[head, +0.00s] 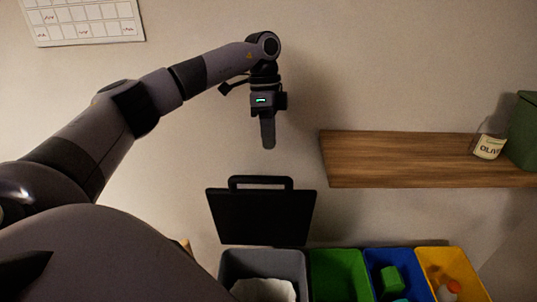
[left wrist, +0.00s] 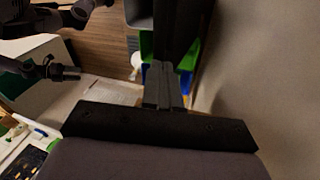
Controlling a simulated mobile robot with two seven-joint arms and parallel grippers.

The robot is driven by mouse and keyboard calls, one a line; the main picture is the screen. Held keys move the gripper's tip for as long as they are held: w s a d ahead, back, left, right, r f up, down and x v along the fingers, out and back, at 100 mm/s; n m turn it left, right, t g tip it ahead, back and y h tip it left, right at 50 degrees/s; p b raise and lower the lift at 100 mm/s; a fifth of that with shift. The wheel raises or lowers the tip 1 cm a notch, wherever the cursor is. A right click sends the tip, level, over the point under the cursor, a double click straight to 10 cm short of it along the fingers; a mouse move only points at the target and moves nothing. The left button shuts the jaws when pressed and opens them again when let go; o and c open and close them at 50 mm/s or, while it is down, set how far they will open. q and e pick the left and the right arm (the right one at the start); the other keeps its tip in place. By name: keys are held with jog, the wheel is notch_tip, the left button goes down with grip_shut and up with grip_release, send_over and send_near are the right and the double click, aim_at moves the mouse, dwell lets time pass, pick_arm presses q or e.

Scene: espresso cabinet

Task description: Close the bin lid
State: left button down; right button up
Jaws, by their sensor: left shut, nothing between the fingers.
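The bin lid (head: 262,217) is black with a loop handle (head: 261,182) along its top edge. It stands raised, close to upright, behind the grey bin (head: 233,263), whose mouth is open with a white liner (head: 263,290) inside. My left gripper (head: 268,146) points down above the lid handle and appears apart from it, with its fingers shut and empty. The shut fingers (left wrist: 164,72) also show in the left wrist view. A dark form beyond them is too unclear to identify for sure. My right gripper is not seen in the head view.
Green (head: 338,272), blue (head: 378,257) and yellow (head: 433,254) bins stand in a row right of the grey bin. The blue and yellow ones hold small objects. A wooden shelf (head: 400,158) with a labelled jar (head: 489,147) juts from the wall at right.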

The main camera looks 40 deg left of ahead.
pick_arm(q)
jog(key=a+r+n+y, duration=0.1)
jog(key=a+r+n, duration=0.1)
jog(key=a, duration=0.2)
jog(key=x, duration=0.9)
jog(key=shift+s+d+f+p, duration=0.25)
jog(key=shift+d+f+p, duration=0.05)
jog(key=shift+d, duration=0.1)
